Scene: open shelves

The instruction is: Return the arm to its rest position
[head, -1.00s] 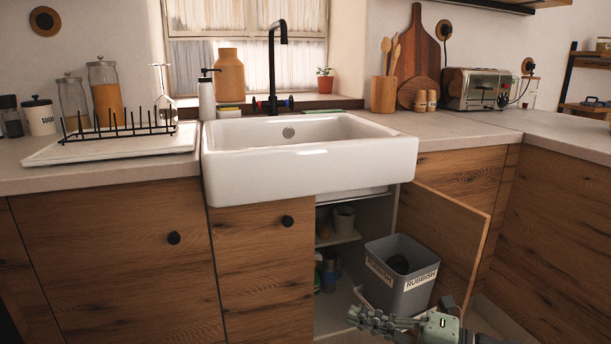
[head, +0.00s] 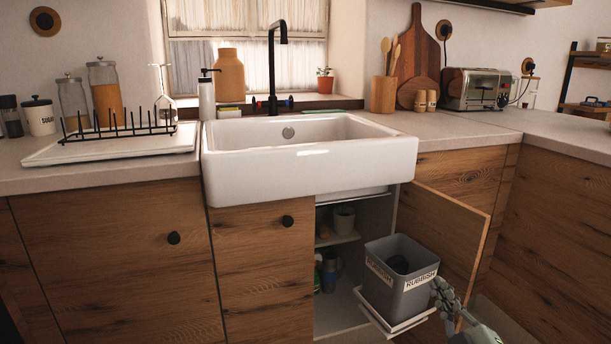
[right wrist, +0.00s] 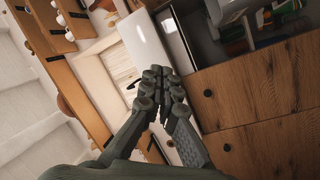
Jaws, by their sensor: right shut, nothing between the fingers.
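My right gripper (head: 440,291) is at the lower right of the head view, in front of the open cabinet and just right of the grey rubbish bin. Its fingers are closed with nothing between them. In the right wrist view the gripper (right wrist: 166,82) shows its fingertips together and empty. My left gripper is not in view.
The grey rubbish bin (head: 402,284) stands on a pulled-out white tray (head: 398,326), with something dark inside. The cabinet door (head: 452,234) is open to its right. The white sink (head: 311,166) juts out above. The floor in front is partly visible.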

